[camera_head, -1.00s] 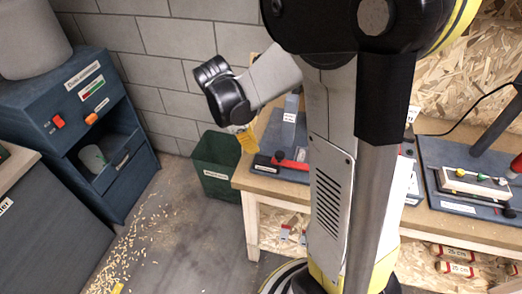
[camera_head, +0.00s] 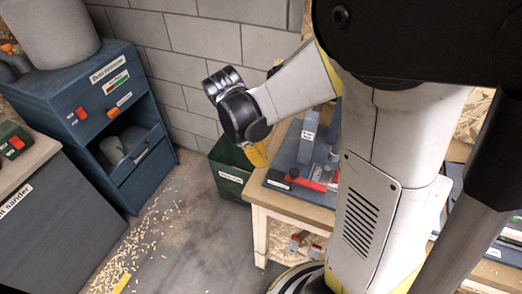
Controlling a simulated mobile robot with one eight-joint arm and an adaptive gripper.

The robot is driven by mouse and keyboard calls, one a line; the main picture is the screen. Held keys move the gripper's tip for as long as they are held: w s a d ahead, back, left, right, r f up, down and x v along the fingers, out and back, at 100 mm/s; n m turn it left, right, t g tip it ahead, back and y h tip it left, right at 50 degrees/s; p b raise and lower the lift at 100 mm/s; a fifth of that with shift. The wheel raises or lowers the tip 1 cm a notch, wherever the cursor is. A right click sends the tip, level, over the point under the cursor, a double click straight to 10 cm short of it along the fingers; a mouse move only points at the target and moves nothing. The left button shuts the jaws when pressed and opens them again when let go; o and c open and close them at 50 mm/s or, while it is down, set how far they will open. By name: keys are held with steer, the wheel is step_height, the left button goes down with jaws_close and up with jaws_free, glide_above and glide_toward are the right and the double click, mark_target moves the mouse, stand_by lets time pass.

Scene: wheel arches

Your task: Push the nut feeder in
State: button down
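I cannot tell for sure which thing is the nut feeder; no label that I can read names it. A grey-blue fixture (camera_head: 312,150) with an upright post and a red part (camera_head: 308,183) stands on the wooden workbench (camera_head: 290,206), partly hidden by my arm. My gripper (camera_head: 257,156) shows only as a small yellow part below the black wrist, left of the fixture and near the bench's left end. Its fingers are too small to make out. I see nothing held.
A dark green bin (camera_head: 228,180) stands on the floor left of the bench. A blue dust extractor cabinet (camera_head: 95,95) stands at the left, with a sander cabinet (camera_head: 50,215) in front. Shavings (camera_head: 150,235) lie on open grey floor. My arm hides much of the right side.

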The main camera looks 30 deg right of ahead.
mark_target(290, 178)
steer(key=d+f, duration=0.1)
steer(key=s+d+f+b, duration=0.1)
steer(key=f, duration=0.1)
steer(key=s+d+f, duration=0.1)
steer(key=d+f, duration=0.1)
steer(key=shift+b, duration=0.4)
steer(key=shift+s+d, duration=0.15)
steer(key=shift+d, duration=0.3)
steer(key=shift+s+d+f, duration=0.1)
steer(key=shift+s+d, duration=0.6)
steer(key=shift+d, duration=0.1)
steer(key=shift+a, duration=0.1)
